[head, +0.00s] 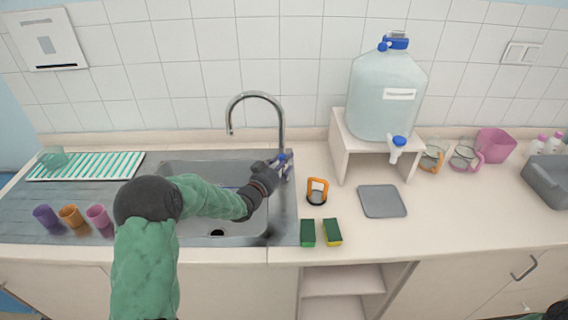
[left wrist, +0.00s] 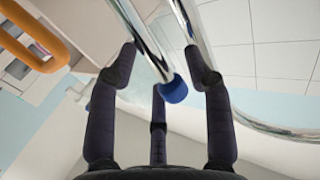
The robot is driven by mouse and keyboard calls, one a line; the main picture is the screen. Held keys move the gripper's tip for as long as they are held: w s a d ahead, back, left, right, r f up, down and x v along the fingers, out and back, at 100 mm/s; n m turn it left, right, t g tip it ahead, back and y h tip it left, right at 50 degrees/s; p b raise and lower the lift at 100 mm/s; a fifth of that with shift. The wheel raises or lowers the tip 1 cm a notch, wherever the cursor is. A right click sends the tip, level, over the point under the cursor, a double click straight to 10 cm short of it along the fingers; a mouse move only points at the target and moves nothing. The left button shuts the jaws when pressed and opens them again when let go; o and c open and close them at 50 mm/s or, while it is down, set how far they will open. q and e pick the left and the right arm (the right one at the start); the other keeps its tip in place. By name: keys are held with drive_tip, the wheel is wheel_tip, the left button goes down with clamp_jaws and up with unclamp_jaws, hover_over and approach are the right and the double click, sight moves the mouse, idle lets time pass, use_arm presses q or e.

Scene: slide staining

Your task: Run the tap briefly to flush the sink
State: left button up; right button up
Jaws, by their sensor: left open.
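The chrome tap (head: 283,130) stands behind the right side of the steel sink (head: 235,170), its curved spout reaching left over the basin. No water stream shows below the spout. My left gripper (head: 282,168) is at the tap's base, beside a blue-tipped part. In the left wrist view the fingers (left wrist: 165,75) are open and spread around the chrome pipes of the tap (left wrist: 140,35). The blue tip (left wrist: 173,90) lies between the fingers; contact cannot be told. My left arm covers part of the basin. My right gripper is not in view.
An orange-handled item (head: 317,190) and green-yellow sponges (head: 332,232) lie right of the sink. A water jug (head: 385,95) stands on a white stand (head: 345,155). Coloured cups (head: 70,215) and a striped drying mat (head: 85,166) are at the left. A grey mat (head: 382,201) lies on the counter.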

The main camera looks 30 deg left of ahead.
use_arm(q)
drive_tip(key=shift+w, duration=0.2)
clamp_jaws()
drive_tip(key=shift+w+d+f+m+g, duration=0.15)
drive_tip(key=shift+w+d+m+g, duration=0.15)
drive_tip(key=shift+d+m+g, duration=0.25)
drive_tip(key=shift+w+d+f+m+g, duration=0.1)
drive_tip(key=shift+w+d+m+g, duration=0.35)
drive_tip(key=shift+m, duration=0.3)
drive_tip(key=shift+s, duration=0.15)
unclamp_jaws()
